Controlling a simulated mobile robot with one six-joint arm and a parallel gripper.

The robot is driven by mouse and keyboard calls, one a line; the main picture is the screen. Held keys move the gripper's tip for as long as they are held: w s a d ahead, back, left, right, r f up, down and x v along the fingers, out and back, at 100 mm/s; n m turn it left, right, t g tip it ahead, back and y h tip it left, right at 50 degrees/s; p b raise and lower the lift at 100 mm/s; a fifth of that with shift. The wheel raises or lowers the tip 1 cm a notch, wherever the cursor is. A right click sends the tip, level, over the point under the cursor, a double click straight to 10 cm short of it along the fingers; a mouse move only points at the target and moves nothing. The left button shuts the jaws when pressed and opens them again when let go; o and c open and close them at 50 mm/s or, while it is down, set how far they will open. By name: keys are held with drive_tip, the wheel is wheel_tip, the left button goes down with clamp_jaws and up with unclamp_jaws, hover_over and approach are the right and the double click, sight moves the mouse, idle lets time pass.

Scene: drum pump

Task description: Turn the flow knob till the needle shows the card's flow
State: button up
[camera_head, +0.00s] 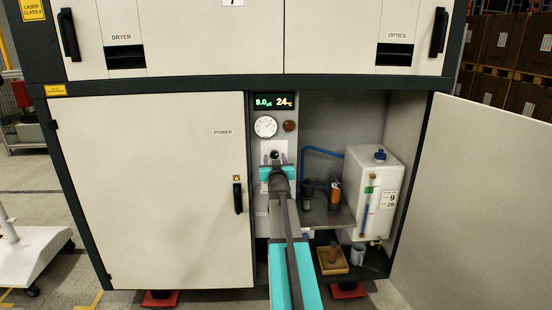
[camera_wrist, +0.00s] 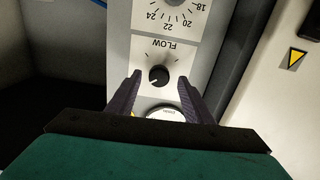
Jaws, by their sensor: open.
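The flow knob (camera_wrist: 158,76) is a small black round knob under the upside-down word FLOW in the wrist view. My gripper (camera_wrist: 159,78) is open, with one dark finger on each side of the knob; contact cannot be told. In the head view my gripper (camera_head: 276,160) is at the narrow panel inside the open bay. The white round gauge (camera_head: 266,126) is above it; its needle is too small to read. In the wrist view the gauge (camera_wrist: 165,113) is partly hidden by my gripper.
A display (camera_head: 274,102) above the gauge reads 9.0 and 24 °C. An amber lamp (camera_head: 289,126) is beside the gauge. The white tank (camera_head: 366,190) stands right of a metal shelf (camera_head: 330,218). The open door (camera_head: 470,200) bounds the right; a closed door (camera_head: 150,190) bounds the left.

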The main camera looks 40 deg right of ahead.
drive_tip(key=shift+x, duration=0.8)
drive_tip(key=shift+c, duration=0.2)
drive_tip(key=c, duration=1)
